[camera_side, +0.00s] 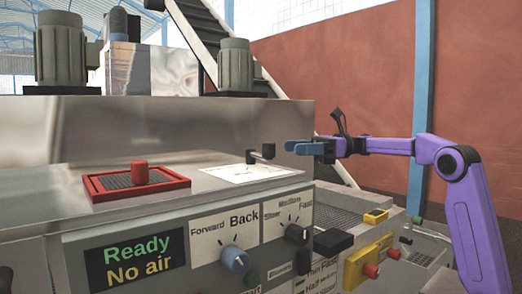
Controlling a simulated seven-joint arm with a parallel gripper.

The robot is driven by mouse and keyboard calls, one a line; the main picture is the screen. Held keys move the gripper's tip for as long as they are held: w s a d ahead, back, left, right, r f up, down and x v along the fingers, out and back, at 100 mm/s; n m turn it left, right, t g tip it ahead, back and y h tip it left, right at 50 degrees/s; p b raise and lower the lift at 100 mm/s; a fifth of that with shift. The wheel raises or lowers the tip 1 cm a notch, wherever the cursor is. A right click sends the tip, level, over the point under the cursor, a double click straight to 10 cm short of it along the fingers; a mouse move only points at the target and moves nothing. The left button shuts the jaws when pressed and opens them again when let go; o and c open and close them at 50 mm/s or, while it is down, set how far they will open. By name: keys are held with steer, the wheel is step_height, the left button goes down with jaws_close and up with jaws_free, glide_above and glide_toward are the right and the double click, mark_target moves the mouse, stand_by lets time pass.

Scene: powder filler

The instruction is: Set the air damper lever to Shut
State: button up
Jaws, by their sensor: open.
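A small black lever (262,153) stands on a white label plate (246,173) on top of the machine. It looks like the damper lever, but the print on the plate is too small to read, so I cannot tell its setting. My gripper (293,147), with blue fingers, is just to the right of the lever and at about its height. The fingers point left toward it and appear apart from it. The gripper is open and empty.
A red-framed pad with a red knob (138,172) sits left on the same top. The front panel has a "Ready / No air" display (138,262), a blue Forward/Back knob (235,259) and a dark knob (296,234). Yellow and red controls (369,262) stand lower right.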

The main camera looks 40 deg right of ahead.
steer(key=x, duration=1)
steer(key=shift+a, duration=0.1)
jaws_close()
